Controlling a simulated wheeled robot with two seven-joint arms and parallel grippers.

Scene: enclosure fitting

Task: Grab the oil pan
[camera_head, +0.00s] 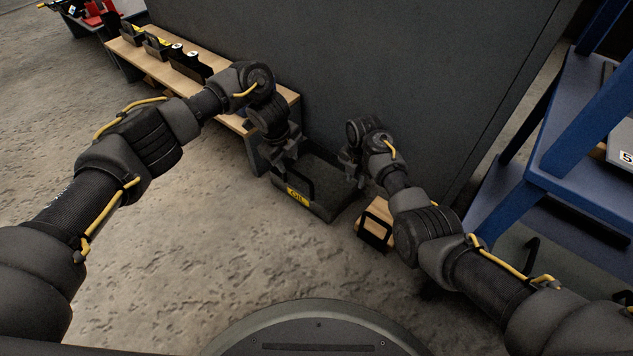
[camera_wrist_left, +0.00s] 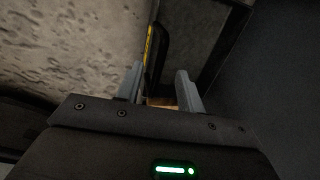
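The oil pan (camera_head: 332,208) is a low, dark, open tray with a yellow label and a black handle on its near left side. It sits on the floor against the dark wall panel. My left gripper (camera_head: 278,168) is over the pan's left end. In the left wrist view, its two fingers (camera_wrist_left: 158,88) are apart, with the pan's dark tray (camera_wrist_left: 200,35) and handle beyond them. I cannot tell whether they touch the pan. My right gripper (camera_head: 350,170) is by the pan's right end; its fingers are too small and dark to read.
A low wooden bench (camera_head: 130,55) with black items stands behind my left arm. A wooden block with a black handle (camera_head: 376,230) is on the floor right of the pan, under my right arm. A blue rack (camera_head: 560,150) stands at the right. Floor in front is clear.

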